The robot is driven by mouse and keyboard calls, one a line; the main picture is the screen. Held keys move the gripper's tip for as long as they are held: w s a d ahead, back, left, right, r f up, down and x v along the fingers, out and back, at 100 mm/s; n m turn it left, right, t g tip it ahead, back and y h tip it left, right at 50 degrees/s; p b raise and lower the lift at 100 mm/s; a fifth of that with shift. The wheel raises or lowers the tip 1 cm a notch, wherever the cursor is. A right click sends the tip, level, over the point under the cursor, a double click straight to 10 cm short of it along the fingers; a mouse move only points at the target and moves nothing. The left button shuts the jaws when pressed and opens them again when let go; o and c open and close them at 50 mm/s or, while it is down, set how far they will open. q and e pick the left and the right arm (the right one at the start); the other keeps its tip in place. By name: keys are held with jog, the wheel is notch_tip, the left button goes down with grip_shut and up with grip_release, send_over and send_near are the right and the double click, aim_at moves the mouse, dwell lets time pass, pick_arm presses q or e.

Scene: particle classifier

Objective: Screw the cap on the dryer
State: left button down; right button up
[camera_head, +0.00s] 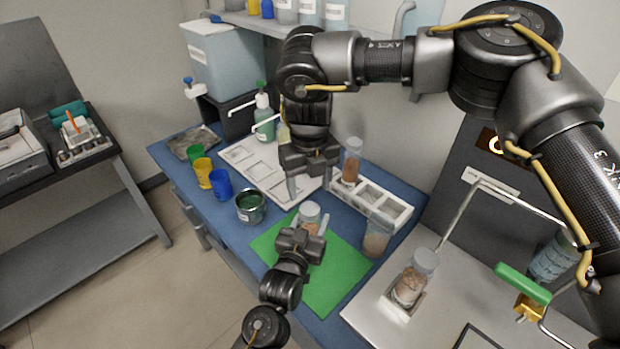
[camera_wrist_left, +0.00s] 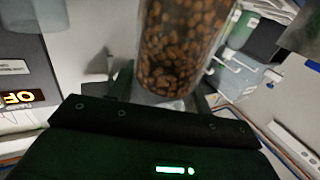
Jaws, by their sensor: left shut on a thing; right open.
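My left gripper (camera_head: 309,226) comes up from below in the head view and is shut on a clear jar (camera_head: 310,211). The left wrist view shows this jar (camera_wrist_left: 180,50) close up, filled with brown beans. In the head view its top looks pale and round; I cannot tell whether a cap sits on it. My right gripper (camera_head: 312,186) points down just above and behind the jar. Its fingers are apart and nothing shows between them. I cannot clearly make out a separate cap, nor which thing is the dryer.
A green mat (camera_head: 345,280) lies beneath the left gripper on the blue table. A white rack (camera_head: 385,203) stands behind, with a filled jar (camera_head: 352,160). Another jar (camera_head: 376,240) stands beside the mat. A jar (camera_head: 413,279) sits on the grey bench. Cups and a tin (camera_head: 251,207) are left.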

aim_at(310, 208)
notch_tip(310, 208, down, 7)
jog(key=shift+r, duration=0.2)
dwell(0.3)
jog(key=c, duration=1)
jog(key=m, duration=0.3)
jog(key=shift+m, duration=0.4)
jog(key=shift+c, duration=0.3)
jog(key=m, duration=0.4)
jog(key=o, duration=1.1)
